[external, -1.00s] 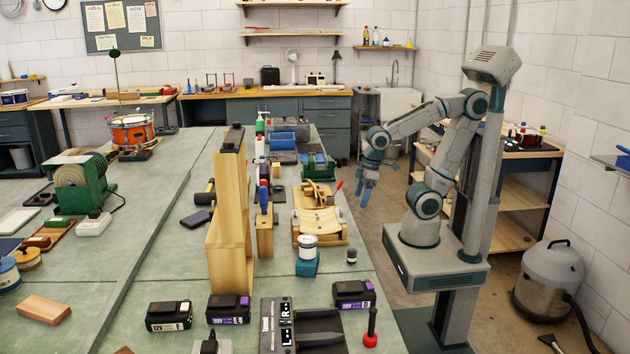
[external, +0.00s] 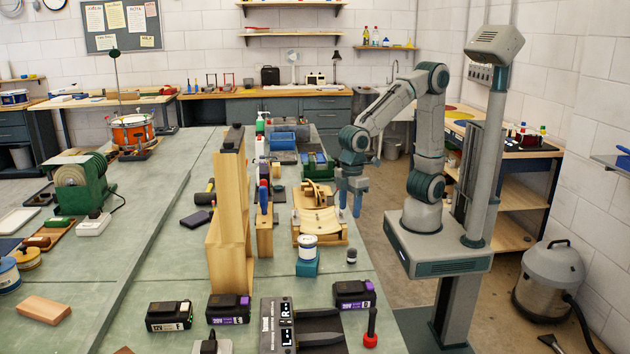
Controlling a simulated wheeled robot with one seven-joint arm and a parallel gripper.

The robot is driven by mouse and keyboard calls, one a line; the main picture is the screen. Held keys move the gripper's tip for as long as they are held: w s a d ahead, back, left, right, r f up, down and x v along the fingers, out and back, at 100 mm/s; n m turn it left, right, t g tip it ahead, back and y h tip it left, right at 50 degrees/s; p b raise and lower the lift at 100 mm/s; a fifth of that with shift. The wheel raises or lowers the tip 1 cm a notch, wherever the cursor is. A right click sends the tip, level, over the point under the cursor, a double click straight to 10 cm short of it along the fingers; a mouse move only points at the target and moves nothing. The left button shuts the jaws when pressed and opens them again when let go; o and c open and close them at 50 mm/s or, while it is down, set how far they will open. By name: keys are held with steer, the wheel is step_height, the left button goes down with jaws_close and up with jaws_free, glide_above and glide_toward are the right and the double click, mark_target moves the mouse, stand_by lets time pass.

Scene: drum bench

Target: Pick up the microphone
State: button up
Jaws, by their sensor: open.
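I cannot pick out the microphone for certain. A small dark upright piece with a grey top (external: 351,257) stands near the bench's right edge and may be it, but it is too small to tell. My gripper (external: 350,202) points down, open and empty, just past the bench's right edge. It is above and behind that small piece in the picture, apart from it. The gap between the fingers shows only narrowly from this side.
A wooden jig (external: 318,225) lies left of my gripper. A white spool (external: 308,247) sits on a blue block (external: 307,266). Battery packs (external: 354,293) and a black-handled tool with a red base (external: 371,332) are at the front. A tall wooden piece (external: 232,225) stands mid-bench.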

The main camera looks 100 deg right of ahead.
steer(key=a, duration=0.3)
steer(key=n, duration=0.1)
glide_above(352, 250)
steer(key=f, duration=0.8)
steer(key=shift+w+d+f, duration=0.2)
steer(key=shift+w+d, duration=0.1)
steer(key=shift+d, duration=0.1)
steer(key=f, duration=0.3)
steer(key=f+p, duration=0.1)
steer(key=shift+s+a+f, duration=0.25)
steer(key=shift+s+a, duration=0.05)
steer(key=shift+s, duration=0.05)
steer(key=shift+f, duration=0.5)
steer(key=c, duration=1)
